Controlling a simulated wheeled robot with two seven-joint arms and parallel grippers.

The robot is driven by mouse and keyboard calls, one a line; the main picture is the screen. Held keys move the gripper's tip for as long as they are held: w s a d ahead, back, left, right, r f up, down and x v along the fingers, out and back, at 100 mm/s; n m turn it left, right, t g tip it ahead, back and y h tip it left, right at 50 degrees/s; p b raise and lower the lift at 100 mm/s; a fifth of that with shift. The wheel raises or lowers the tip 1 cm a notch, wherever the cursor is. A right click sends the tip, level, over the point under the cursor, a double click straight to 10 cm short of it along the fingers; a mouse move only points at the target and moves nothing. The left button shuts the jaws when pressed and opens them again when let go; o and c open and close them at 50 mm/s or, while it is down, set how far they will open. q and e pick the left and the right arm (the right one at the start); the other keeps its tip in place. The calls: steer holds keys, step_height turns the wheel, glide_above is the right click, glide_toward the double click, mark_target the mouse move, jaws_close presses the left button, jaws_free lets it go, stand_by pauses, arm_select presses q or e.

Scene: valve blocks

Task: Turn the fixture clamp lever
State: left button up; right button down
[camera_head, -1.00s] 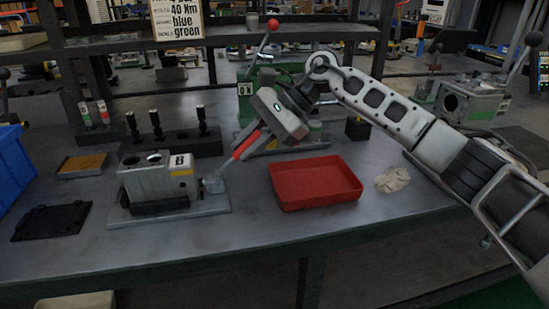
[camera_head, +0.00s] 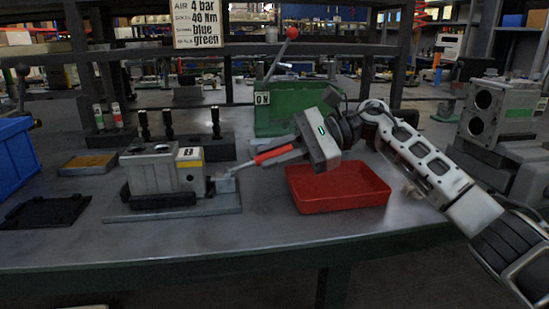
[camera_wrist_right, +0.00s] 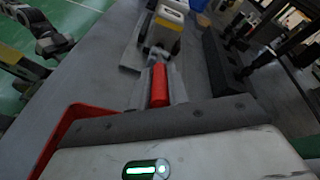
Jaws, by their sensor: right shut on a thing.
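The fixture clamp lever (camera_head: 274,154) has a red grip and rises slightly to the right from a pivot block (camera_head: 226,184) on the fixture's base plate. The fixture holds a grey valve block (camera_head: 160,172) with a yellow-marked end. My right gripper (camera_head: 284,153) is shut on the lever's red grip. The grip also shows in the right wrist view (camera_wrist_right: 159,86), running out from between the jaws toward the fixture. The jaws hide the lever's end. My left gripper is in neither current view.
A red tray (camera_head: 340,194) sits just below and right of my right gripper. A green machine with a red-knobbed lever (camera_head: 292,33) stands behind. A blue bin (camera_head: 14,160) is at the left edge. Black posts (camera_head: 167,124) stand behind the fixture. The front bench is clear.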

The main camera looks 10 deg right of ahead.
steer(key=c, duration=1.3)
jaws_free()
steer(key=shift+c, duration=0.2)
arm_select(q)
steer(key=shift+s+a+f+g+p, duration=0.1)
steer(key=shift+f+g+p, duration=0.15)
steer(key=shift+f+p, duration=0.15)
steer(key=shift+s+a+f+g+p, duration=0.1)
steer(key=shift+f+g+p, duration=0.2)
steer(key=shift+p, duration=0.15)
arm_select(e)
steer(key=v, duration=1.6)
arm_select(q)
steer(key=shift+w+r, duration=0.1)
